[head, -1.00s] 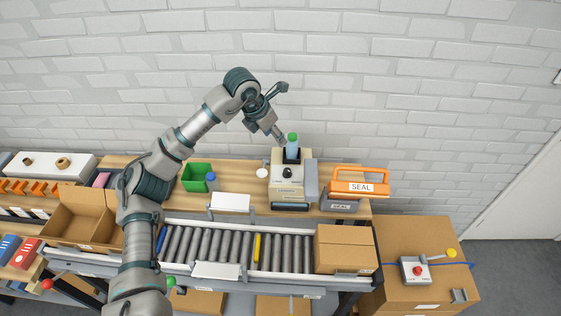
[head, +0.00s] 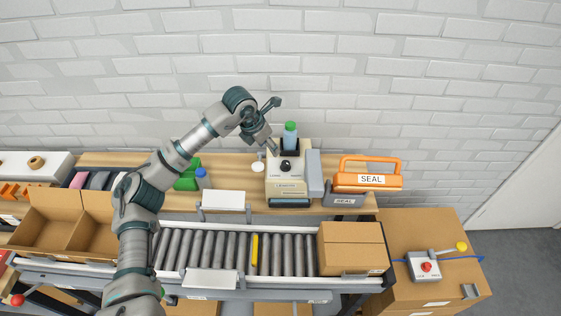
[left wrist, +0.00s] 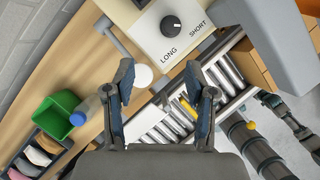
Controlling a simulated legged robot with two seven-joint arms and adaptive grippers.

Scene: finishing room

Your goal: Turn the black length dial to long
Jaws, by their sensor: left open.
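The black length dial (left wrist: 172,26) is a round knob on the cream top of a machine (head: 281,189). The labels LONG and SHORT are beside it in the left wrist view, and its white mark appears to be on the SHORT side. The dial also shows in the head view (head: 286,166). My left gripper (left wrist: 163,88) is open and empty, its two fingers apart, with the dial beyond the fingertips. In the head view my left gripper (head: 272,148) is beside the machine's upper left edge. My right gripper cannot be made out.
A green-capped bottle (head: 290,134) stands at the machine's back. A green bin (left wrist: 57,114) and a blue-capped bottle (left wrist: 85,110) are left of it. An orange SEAL tool (head: 368,180) stands on the right. A roller conveyor (head: 220,250) with a closed carton (head: 350,247) runs in front.

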